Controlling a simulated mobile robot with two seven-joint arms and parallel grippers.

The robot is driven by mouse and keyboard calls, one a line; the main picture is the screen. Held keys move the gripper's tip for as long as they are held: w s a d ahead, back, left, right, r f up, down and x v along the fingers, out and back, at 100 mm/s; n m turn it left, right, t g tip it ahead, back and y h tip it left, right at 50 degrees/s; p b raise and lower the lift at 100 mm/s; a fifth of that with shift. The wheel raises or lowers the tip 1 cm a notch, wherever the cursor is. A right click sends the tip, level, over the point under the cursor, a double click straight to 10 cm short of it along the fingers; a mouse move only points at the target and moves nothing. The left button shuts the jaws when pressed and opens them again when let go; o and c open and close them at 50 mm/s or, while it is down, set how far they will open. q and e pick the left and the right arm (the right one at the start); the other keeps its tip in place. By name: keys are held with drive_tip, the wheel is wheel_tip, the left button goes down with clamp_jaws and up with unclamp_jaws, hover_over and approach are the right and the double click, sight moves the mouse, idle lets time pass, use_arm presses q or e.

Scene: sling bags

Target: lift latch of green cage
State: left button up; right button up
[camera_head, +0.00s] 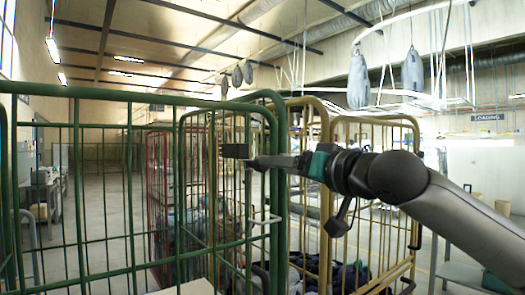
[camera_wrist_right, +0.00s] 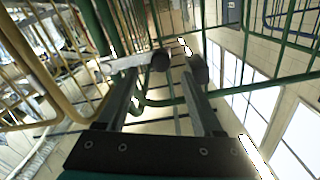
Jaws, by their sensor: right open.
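The green cage (camera_head: 130,200) stands in front of me, its bars filling the left and middle of the head view. A light metal handle-like piece (camera_head: 265,221), apparently the latch, sits on its right side, below my right gripper (camera_head: 238,152). My right gripper comes in from the right, across the cage's upper right post. In the right wrist view its two fingers (camera_wrist_right: 179,66) are apart, with no object held between them. A pale bar (camera_wrist_right: 122,62) lies beside the left fingertip; I cannot tell whether they touch. My left gripper is out of view.
A yellow cage (camera_head: 374,120) with dark bags inside stands just right of the green one, behind my right arm. A red cage (camera_head: 158,180) stands behind the green bars. Grey bags (camera_head: 358,78) hang overhead. Open floor (camera_head: 95,215) shows at left.

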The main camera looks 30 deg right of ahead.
drive_tip(key=shift+w+a+p, duration=0.15)
drive_tip(key=shift+w+p, duration=0.85)
drive_tip(key=shift+w, duration=0.65)
drive_tip(key=shift+w+a+p, duration=0.15)
drive_tip(key=shift+w+p, duration=0.85)
drive_tip(key=shift+w, duration=0.6)
clamp_jaws()
